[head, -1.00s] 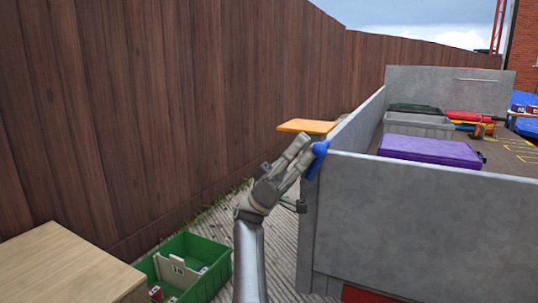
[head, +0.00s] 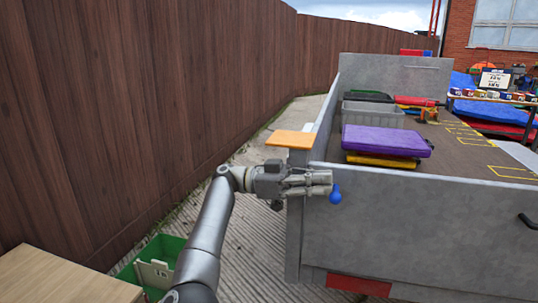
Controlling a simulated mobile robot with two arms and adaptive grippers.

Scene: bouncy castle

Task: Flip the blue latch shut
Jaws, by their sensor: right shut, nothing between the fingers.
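The blue latch (head: 335,194) sits on the outer face of the grey trailer's front panel (head: 420,225), near its left corner. Its rounded blue end hangs below and beside my fingertips. My right gripper (head: 326,183) is shut, with its fingers pointing right along the panel. The fingertips are at the latch and hide part of it; I cannot tell whether they touch it. My left gripper is not in view.
An orange board (head: 291,139) juts out by the trailer's left side. A purple case (head: 383,140) and a grey crate (head: 374,115) lie in the trailer bed. A green crate (head: 163,248) stands lower left, near a wooden surface (head: 60,280). A brown fence (head: 120,110) runs along the left.

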